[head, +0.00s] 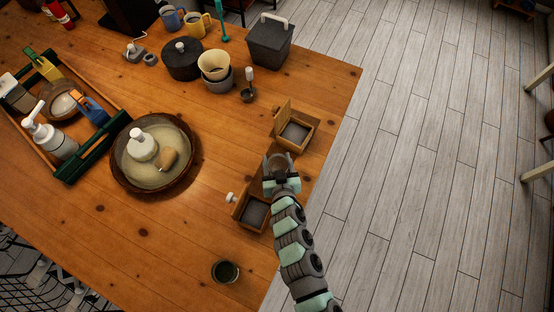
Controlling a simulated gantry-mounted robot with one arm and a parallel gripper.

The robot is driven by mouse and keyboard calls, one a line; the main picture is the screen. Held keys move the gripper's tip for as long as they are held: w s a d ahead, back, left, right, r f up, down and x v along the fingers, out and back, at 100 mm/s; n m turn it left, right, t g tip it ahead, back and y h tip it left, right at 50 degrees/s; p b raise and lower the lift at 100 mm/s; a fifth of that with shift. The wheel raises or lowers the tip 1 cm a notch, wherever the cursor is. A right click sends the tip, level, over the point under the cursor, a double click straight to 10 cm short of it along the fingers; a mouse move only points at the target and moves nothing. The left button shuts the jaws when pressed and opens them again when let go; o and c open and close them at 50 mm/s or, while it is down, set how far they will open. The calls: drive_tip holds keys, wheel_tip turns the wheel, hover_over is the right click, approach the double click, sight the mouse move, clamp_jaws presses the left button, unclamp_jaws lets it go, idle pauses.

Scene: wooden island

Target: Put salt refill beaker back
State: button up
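My gripper (279,170) reaches in from the bottom right of the head view, over the right part of the wooden island. A small, see-through, brownish round beaker (280,160) shows between its fingers, and the gripper appears closed around it. The fingertips are small and partly hidden. The beaker is between two small wooden boxes with grey insides. One box (294,132) is just beyond the gripper, with its lid raised. The other box (254,212) is nearer, left of my arm, also open. A small dark round cup (225,271) stands alone at the island's near side.
A round tray (118,172) holding a white bottle and a brush lies left of centre. A green-ended wooden caddy (74,171) with bottles stands farther left. A black pot (182,60), bowls, mugs and a grey bin (269,42) stand at the back. The near middle is mostly clear.

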drive_tip(key=o, duration=0.4)
drive_tip(key=shift+o, duration=0.2)
